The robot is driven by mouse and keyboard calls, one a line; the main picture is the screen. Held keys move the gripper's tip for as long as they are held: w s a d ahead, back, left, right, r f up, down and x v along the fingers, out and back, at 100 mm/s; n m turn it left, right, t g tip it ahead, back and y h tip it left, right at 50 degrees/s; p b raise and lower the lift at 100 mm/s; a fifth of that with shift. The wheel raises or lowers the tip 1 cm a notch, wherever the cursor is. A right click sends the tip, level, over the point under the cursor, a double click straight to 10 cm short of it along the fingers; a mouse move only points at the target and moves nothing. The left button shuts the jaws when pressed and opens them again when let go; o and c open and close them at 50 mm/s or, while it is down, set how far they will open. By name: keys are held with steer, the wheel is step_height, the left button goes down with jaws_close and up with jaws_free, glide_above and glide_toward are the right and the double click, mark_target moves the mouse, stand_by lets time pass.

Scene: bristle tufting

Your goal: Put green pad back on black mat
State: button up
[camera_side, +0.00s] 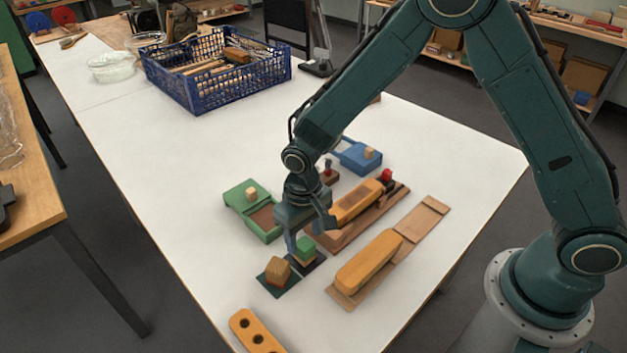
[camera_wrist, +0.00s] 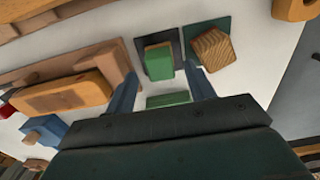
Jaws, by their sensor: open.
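The green pad (camera_side: 305,247) is a small block over the black mat (camera_side: 318,263) in the side view. The wrist view shows the green pad (camera_wrist: 158,62) within the outline of the black mat (camera_wrist: 178,50), and it appears to rest there. My gripper (camera_side: 300,242) is low, just beside and above the pad. In the wrist view my gripper (camera_wrist: 163,90) is open, its two fingers wide apart. A second green surface (camera_wrist: 168,100) shows between the fingers, partly hidden by the gripper body; I cannot tell what it belongs to.
A wooden block (camera_side: 278,270) sits on a green mat (camera_side: 287,288) next to the black mat. A green tray (camera_side: 238,192) lies left, a blue tray (camera_side: 352,160) behind, orange brush bodies (camera_side: 368,262) right, and a holed orange block (camera_side: 255,332) in front.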

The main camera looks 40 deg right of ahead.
step_height(320, 180, up, 9)
steer(key=shift+f, duration=0.2)
stand_by(0.7)
step_height(320, 180, up, 8)
steer(key=t, duration=0.1)
glide_above(306, 243)
steer(key=s+d, duration=0.2)
steer(key=d, duration=0.2)
steer(key=s+d+r+t, duration=0.2)
steer(key=s+d+r, duration=0.4)
steer(key=r, duration=0.1)
steer(key=s+d+r+t, duration=0.1)
steer(key=s+d+r, duration=0.1)
steer(key=s, duration=0.4)
steer(key=s+d+r+t, duration=0.1)
steer(key=s+d+r, duration=0.1)
steer(key=s+d, duration=0.2)
steer(key=shift+s+d+r+t, duration=0.15)
steer(key=shift+s+t, duration=0.15)
steer(key=shift+s, duration=1.45)
